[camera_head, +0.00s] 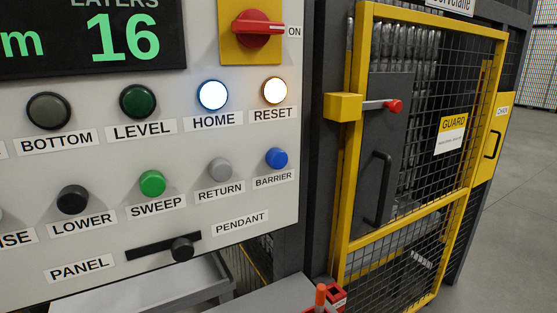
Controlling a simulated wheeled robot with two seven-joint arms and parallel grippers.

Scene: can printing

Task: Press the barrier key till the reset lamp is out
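The blue BARRIER key (276,158) is a round push button in the lower row of the panel, above its printed label. The RESET lamp (274,91) sits above it in the upper row and is lit, glowing white with an orange rim. Neither of my grippers shows in the head view, and nothing touches or covers the BARRIER key.
Beside these are the lit HOME lamp (213,95), the grey RETURN key (220,169) and the green SWEEP key (152,183). A red rotary switch (257,28) is above. A yellow-framed mesh guard door (362,150) stands right. Red items (330,297) lie at the bottom.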

